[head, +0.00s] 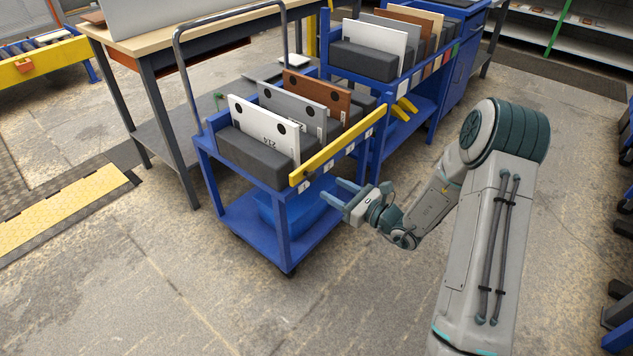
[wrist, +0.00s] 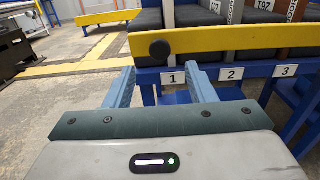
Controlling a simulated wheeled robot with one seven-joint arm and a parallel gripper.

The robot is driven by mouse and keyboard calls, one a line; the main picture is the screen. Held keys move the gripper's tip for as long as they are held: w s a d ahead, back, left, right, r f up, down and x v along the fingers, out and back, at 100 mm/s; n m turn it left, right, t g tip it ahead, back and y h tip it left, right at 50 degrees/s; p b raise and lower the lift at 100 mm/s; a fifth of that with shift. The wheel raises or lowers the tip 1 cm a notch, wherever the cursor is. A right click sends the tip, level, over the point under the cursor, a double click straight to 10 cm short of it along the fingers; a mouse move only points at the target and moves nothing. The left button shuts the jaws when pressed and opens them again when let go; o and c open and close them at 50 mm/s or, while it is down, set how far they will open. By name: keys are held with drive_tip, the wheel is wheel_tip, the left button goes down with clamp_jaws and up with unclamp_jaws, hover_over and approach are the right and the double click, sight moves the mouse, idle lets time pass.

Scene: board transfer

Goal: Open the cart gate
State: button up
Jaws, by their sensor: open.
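The blue cart (head: 284,235) stands left of my arm in the head view. Its gate is a yellow bar (head: 340,145) lying along the top of the side facing my arm, above labels 1, 2 and 3. In the wrist view the yellow bar (wrist: 245,40) crosses the upper part, with a round black knob (wrist: 160,49) near its left end. My gripper (head: 338,193) is open and empty, just outside the cart and below the bar. In the wrist view the knob appears above and between the open fingers (wrist: 163,78), apart from them.
The cart holds a white board (head: 264,130), a grey board (head: 290,112) and a brown board (head: 318,95) in dark slotted blocks. A second blue cart with boards (head: 375,40) stands behind. A wooden-topped table (head: 150,42) is at left. Floor (head: 350,300) in front is clear.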

sight(314, 178)
drive_tip(key=b+x, duration=0.1)
drive_tip(key=x, duration=0.6)
clamp_jaws()
